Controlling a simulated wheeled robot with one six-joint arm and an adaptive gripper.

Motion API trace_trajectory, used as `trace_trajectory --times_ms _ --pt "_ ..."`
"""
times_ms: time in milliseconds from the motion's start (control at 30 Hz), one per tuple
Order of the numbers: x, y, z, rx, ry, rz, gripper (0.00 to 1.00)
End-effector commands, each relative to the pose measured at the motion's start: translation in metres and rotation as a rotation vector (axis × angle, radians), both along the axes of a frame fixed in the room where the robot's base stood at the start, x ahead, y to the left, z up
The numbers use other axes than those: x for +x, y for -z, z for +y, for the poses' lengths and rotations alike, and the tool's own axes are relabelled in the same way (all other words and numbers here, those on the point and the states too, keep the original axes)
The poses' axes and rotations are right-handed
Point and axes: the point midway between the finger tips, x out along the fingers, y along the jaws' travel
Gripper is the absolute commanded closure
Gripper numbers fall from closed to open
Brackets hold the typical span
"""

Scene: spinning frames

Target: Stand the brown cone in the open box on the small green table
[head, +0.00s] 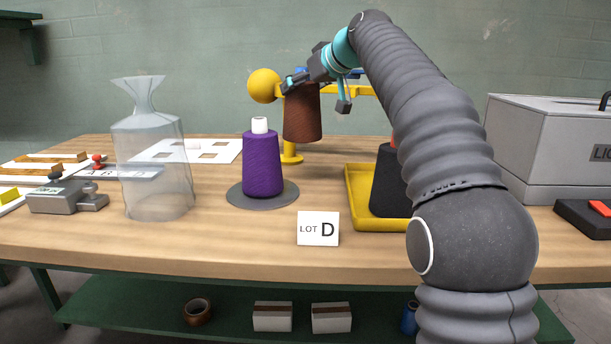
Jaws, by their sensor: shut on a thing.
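The brown cone (302,115) hangs upright, narrow end up, above the back middle of the wooden workbench. My gripper (299,88) is shut on the top of the brown cone. The fingertips are small and partly overlap the cone's top. The cone's lower end looks clear of the bench, beside a yellow stand. I cannot make out an open box on a small green table in this view.
A purple cone (262,165) stands on a grey disc, with a clear bag (152,160) to its left. A black cone (388,185) stands in a yellow tray (352,200). A yellow stand (291,152) with a ball is behind. A grey lidded case (540,140) is right.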

Motion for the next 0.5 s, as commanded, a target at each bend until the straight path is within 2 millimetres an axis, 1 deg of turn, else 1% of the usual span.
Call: trace_trajectory --times_ms 300,400,500 --pt "0.003 0.047 -0.003 0.000 0.030 -0.008 0.88" --pt "0.003 0.058 -0.003 -0.002 0.030 -0.008 0.88" --pt "0.004 0.062 -0.003 0.000 0.030 -0.009 0.88"
